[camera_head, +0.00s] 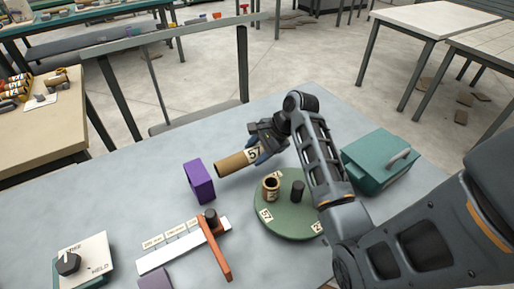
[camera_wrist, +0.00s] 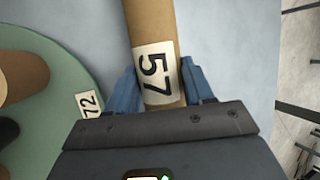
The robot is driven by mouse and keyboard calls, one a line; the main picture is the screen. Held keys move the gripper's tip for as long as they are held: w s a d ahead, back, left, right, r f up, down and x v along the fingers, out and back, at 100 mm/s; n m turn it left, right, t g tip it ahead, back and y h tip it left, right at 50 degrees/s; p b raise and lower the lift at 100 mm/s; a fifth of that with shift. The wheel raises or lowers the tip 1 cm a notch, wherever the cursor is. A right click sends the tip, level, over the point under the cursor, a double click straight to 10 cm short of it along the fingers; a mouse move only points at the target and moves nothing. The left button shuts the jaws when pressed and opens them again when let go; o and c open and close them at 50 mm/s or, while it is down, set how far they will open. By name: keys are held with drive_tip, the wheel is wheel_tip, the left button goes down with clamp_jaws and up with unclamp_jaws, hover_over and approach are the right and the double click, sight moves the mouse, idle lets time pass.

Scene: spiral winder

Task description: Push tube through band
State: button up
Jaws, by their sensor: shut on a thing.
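A brown cardboard tube (camera_head: 236,162) with a white label reading 57 is held in my gripper (camera_head: 259,152). It lies roughly level above the grey table, its free end pointing left. In the wrist view the tube (camera_wrist: 150,25) runs up between the blue fingers of my gripper (camera_wrist: 161,85), which are shut on its labelled end. A purple upright block-like piece (camera_head: 199,182) stands on the table just left of the tube's free end. It may be the band, but I cannot see an opening through it. The tube's end appears close to it and apart.
A green round plate (camera_head: 283,224) holds a short brown tube (camera_head: 271,188) and a dark peg (camera_head: 297,191). In front are a white scale strip (camera_head: 163,255) with an orange arm (camera_head: 216,250) and a dial box (camera_head: 82,259). A teal box (camera_head: 378,165) stands right.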

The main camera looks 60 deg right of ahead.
sight(226, 172)
drive_tip(key=shift+f, duration=0.8)
drive_tip(key=shift+w+a, duration=0.75)
drive_tip(key=shift+a, duration=0.35)
drive_tip(key=shift+w+a, duration=0.75)
drive_tip(key=shift+a, duration=0.3)
drive_tip(key=shift+w+a+b, duration=0.6)
drive_tip(key=shift+w+a, duration=0.15)
drive_tip(key=shift+a, duration=0.35)
drive_tip(key=shift+w+a+b, duration=0.6)
drive_tip(key=shift+w+a, duration=0.1)
drive_tip(key=shift+a, duration=0.35)
drive_tip(key=shift+f, duration=0.45)
drive_tip(key=shift+f, duration=0.1)
drive_tip(key=o, duration=1.1)
drive_tip(key=shift+o, duration=0.2)
drive_tip(key=shift+v, duration=3.95)
